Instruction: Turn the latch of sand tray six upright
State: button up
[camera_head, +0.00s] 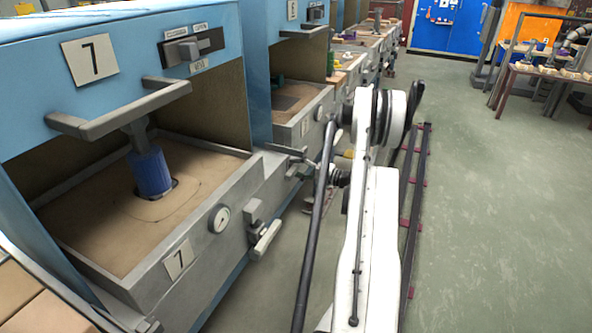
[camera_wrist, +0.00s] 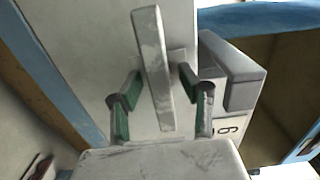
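The latch of sand tray six is a worn grey bar (camera_wrist: 150,55) in the wrist view, running nearly top to bottom of the picture with a slight tilt. My gripper (camera_wrist: 158,76) has its two green-padded fingers either side of the bar, with a gap visible on each side; it is open. Whether the latch stands upright in the room cannot be told from this turned view. The number plate (camera_wrist: 227,128) of tray six shows beside it. In the head view, tray six (camera_head: 288,132) is partly visible, and my arm hides most of its front.
In the head view, sand tray seven (camera_head: 262,187) stands nearer, with its own tilted latch (camera_head: 267,238) projecting at the front. A grey block (camera_wrist: 232,72) sits close right of the fingers in the wrist view. Open green floor (camera_head: 500,220) lies right of the rail.

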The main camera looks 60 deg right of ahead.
jog(key=shift+w, duration=0.1)
grip_shut()
dwell(0.4)
